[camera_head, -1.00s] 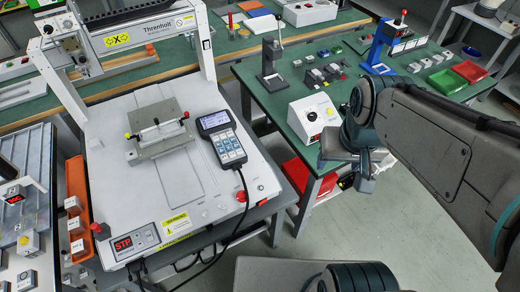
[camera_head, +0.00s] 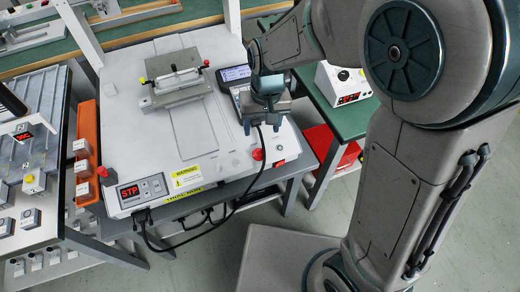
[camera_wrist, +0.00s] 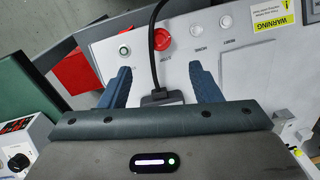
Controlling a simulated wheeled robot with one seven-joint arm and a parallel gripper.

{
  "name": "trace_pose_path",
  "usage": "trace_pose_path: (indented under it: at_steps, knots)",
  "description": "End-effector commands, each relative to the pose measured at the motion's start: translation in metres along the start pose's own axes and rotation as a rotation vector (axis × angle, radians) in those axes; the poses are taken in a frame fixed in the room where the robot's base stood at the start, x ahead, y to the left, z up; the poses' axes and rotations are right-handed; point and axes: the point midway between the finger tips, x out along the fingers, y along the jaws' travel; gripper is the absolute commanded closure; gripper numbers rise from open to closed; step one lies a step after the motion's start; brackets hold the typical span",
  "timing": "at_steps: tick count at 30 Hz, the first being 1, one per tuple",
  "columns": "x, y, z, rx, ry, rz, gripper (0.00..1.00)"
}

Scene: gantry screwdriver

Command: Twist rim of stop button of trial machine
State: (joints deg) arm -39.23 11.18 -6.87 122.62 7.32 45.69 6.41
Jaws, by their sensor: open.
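The trial machine (camera_head: 140,140) is a white gantry bench with a "STP" display (camera_head: 130,192) at its front left. A red round button (camera_head: 257,154), which looks like the stop button, sits near its front right corner. In the wrist view this red button (camera_wrist: 161,39) lies beyond the fingertips, roughly centred between them. My gripper (camera_head: 262,127) is open and empty above the panel, behind the button and apart from it. The wrist view shows its two blue fingers (camera_wrist: 161,80) wide apart, with the pendant's black cable (camera_wrist: 154,60) running between them.
The handheld pendant (camera_head: 236,74) is partly hidden behind my gripper. A second red knob (camera_head: 103,171) is at the front left corner. White buttons (camera_wrist: 195,30) and a green-centred button (camera_wrist: 124,51) flank the red one. A clamp fixture (camera_head: 175,82) stands further back.

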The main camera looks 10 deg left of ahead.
Motion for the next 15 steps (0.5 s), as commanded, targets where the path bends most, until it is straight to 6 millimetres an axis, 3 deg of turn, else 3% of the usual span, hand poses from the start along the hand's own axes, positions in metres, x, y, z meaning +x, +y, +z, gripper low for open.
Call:
trace_pose_path:
  at_steps: [9,15]
  knots:
    - [0.071,0.0,0.002,0.001,-0.006,0.001,0.43]
    - [0.101,0.0,0.001,0.0,-0.003,0.0,0.43]
